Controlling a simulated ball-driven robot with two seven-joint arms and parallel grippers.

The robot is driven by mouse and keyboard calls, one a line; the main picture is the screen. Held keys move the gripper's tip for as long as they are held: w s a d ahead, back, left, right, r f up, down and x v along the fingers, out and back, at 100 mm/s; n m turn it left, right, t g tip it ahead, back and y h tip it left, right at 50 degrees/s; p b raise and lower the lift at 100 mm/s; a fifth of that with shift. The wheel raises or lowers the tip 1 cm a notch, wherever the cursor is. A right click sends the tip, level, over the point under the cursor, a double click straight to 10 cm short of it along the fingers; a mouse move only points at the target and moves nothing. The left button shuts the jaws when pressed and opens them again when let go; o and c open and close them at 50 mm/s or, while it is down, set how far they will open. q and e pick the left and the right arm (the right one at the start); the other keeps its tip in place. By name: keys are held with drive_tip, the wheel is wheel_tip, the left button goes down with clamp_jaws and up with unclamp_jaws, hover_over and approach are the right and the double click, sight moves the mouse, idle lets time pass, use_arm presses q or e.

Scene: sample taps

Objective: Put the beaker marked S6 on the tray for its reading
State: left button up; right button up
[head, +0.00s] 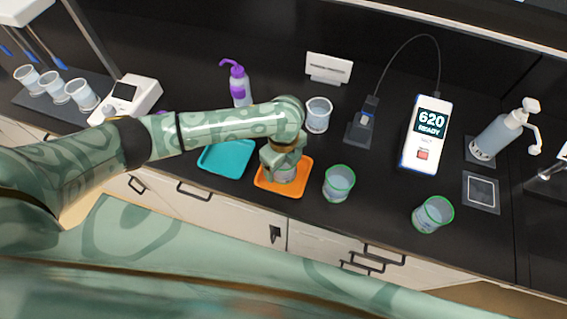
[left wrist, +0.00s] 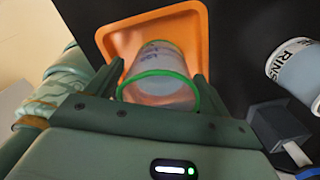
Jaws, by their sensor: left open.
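My left gripper (head: 284,164) is over the orange tray (head: 299,187), pointing down. It is open, with a finger on each side of a green-rimmed beaker. In the left wrist view this beaker (left wrist: 158,66) sits on the orange tray (left wrist: 196,27) between the fingers (left wrist: 154,82). Its print is too blurred to read, so I cannot tell whether it is S6. In the head view the gripper hides most of it. Two other green-rimmed beakers, one nearer (head: 339,184) and one farther right (head: 432,215), stand on the black bench, marks unreadable. My right gripper is not in view.
A teal tray (head: 227,158) lies left of the orange one. A rinse cup (head: 318,115) stands behind, near a probe stand (head: 361,128) and a meter reading 620 READY (head: 425,135).

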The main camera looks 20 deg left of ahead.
use_arm(q)
wheel_tip(320, 180, up, 11)
drive_tip(key=p, duration=0.3)
drive_tip(key=shift+s, duration=0.1)
idle(0.4)
